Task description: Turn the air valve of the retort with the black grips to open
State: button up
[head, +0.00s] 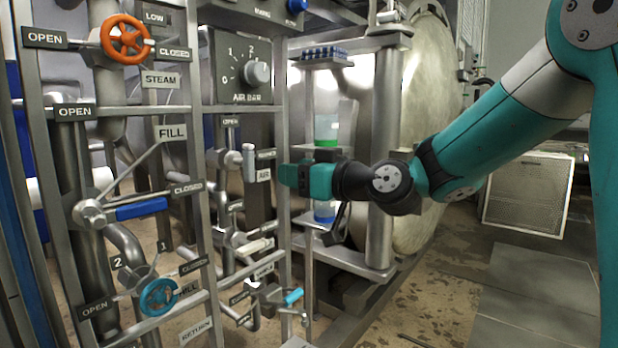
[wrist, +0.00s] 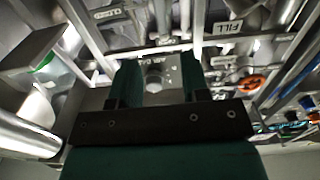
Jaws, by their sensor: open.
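The air valve (head: 220,160) is on the pipe rack in the head view, beside the AIR label (head: 263,175). Its short handle ends in an upright pale grey grip (head: 248,163) near the right-hand CLOSED label; an OPEN label (head: 231,122) is above. My gripper (head: 284,175) is just right of that grip, pointing left, with a small apparent gap. In the wrist view its two teal fingers (wrist: 159,68) are apart, with nothing seen held. The AIR BAR knob (wrist: 153,80) shows between them, farther off. I cannot make out black grips on the valve.
An orange STEAM wheel (head: 126,37), a FILL lever with blue grip (head: 141,209) and a blue wheel (head: 159,297) crowd the rack. Steel rack bars stand close to my gripper. The round retort door (head: 425,120) is behind my arm.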

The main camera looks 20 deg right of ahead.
jog(key=shift+v, duration=1.25)
dwell(0.4)
